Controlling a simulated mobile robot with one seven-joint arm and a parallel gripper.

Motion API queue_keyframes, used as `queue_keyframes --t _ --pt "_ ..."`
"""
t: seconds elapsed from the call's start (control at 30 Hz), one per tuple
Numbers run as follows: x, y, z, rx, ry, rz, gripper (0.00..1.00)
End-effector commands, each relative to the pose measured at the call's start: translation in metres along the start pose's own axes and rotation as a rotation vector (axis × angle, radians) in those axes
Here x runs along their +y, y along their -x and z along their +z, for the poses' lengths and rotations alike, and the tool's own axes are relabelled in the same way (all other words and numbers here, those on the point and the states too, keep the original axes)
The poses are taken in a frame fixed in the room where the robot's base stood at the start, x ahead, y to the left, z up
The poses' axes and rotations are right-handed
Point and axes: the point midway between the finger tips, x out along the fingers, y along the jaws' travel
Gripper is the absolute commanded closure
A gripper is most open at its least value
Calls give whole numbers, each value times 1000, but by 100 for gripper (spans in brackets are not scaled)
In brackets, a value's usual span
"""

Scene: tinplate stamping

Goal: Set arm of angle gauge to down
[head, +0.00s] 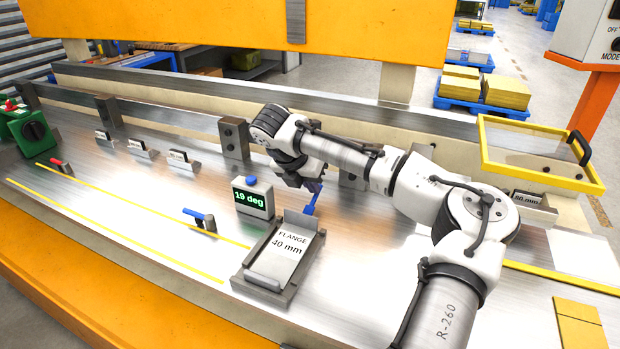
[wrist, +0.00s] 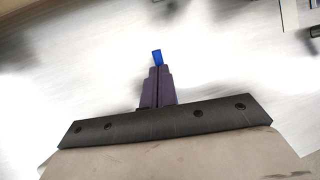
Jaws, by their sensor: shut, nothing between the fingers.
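The angle gauge (head: 252,200) is a grey box with a green "19 deg" readout and a blue knob on top, left of my gripper. A slim blue arm (head: 311,202) stands tilted off vertical beside the back of the flange fixture, right of the readout. My gripper (head: 315,186) is shut and empty, at the upper end of this blue arm. In the wrist view a blue piece (wrist: 157,57) shows just beyond my shut fingertips (wrist: 157,69). I cannot tell whether they touch it. The arm's pivot is not clear.
The flange fixture (head: 264,284) holds a "40 mm" plate (head: 287,252) just in front. A raised yellow-framed clear guard (head: 543,181) is at right. The bench between the yellow lines is mostly clear.

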Motion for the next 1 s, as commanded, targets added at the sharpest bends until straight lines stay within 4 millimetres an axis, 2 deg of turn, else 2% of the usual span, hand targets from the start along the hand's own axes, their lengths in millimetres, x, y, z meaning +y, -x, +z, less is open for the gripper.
queue_keyframes --t 0.23,0.63,0.77,1.0 --pt "2 -10 1 1 -1 1 100" --pt "2 -10 2 0 -1 0 100" --pt "4 -1 4 0 0 1 100" --pt "13 32 10 0 2 3 100"
